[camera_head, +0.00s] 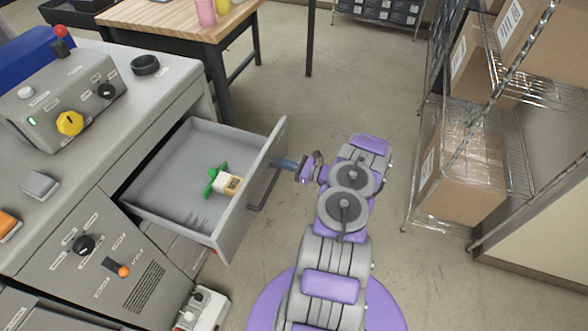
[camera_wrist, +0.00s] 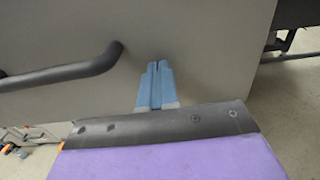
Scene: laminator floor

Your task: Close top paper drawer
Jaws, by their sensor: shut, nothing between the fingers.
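The top paper drawer (camera_head: 165,205) is pulled out of the grey machine at the left in the head view. A green and white object with a tan label (camera_head: 226,183) lies inside it. The drawer's dark bar handle (camera_head: 264,188) is on the outer face, and it also shows at the left in the wrist view (camera_wrist: 70,72). My gripper (camera_head: 285,164) is shut and empty, right at the drawer's front face, near the far end of the handle. In the wrist view its blue fingers (camera_wrist: 155,80) are together in front of the grey drawer face (camera_wrist: 205,55); I cannot tell whether they touch it.
The machine's control panel (camera_head: 70,110) is at the left. A wooden table (camera_head: 170,18) stands behind the drawer. A wire shelf with cardboard boxes (camera_head: 460,170) is on the right. A small white-grey box (camera_head: 205,308) sits below the drawer.

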